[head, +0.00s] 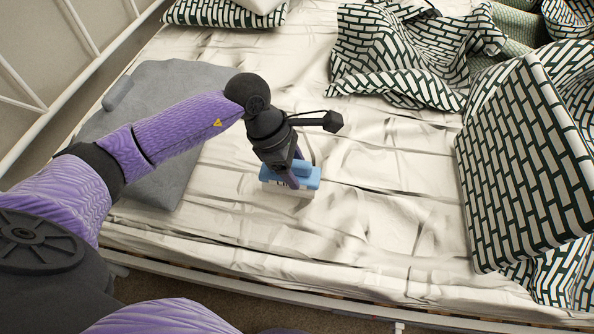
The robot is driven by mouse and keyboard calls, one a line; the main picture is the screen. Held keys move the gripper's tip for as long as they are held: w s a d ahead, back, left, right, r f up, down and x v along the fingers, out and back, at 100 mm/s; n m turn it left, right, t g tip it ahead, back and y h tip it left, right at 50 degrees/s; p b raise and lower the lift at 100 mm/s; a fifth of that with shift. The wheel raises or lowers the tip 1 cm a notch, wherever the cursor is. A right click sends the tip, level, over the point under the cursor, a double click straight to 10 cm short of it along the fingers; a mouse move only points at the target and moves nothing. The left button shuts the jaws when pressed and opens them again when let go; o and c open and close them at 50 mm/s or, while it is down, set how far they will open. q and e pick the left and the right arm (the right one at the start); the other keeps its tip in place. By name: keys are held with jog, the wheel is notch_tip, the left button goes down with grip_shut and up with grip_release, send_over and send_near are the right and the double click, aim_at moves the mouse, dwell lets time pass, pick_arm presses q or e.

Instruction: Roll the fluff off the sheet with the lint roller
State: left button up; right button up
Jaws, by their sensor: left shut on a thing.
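My left gripper (298,176) points down over the white sheet (370,215) on the bed. It is shut on a blue-topped, white-bottomed block-like tool, which I take for the lint roller (300,187). The tool's underside is at or very near the sheet; I cannot tell if it touches. The sheet is wrinkled, with grey streaks and shadows. I cannot make out any fluff for certain; the gripper and tool hide the patch beneath them. My right gripper is not in view.
A grey folded cloth (165,125) lies on the bed at left. A brick-patterned pillow (525,160) is at right and a rumpled patterned cover (405,55) at the back. A white metal rail (70,110) edges the left side. The middle of the sheet is clear.

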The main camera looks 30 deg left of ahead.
pick_arm(q)
jog(key=shift+r+p, duration=1.85)
jog(key=shift+r, duration=1.15)
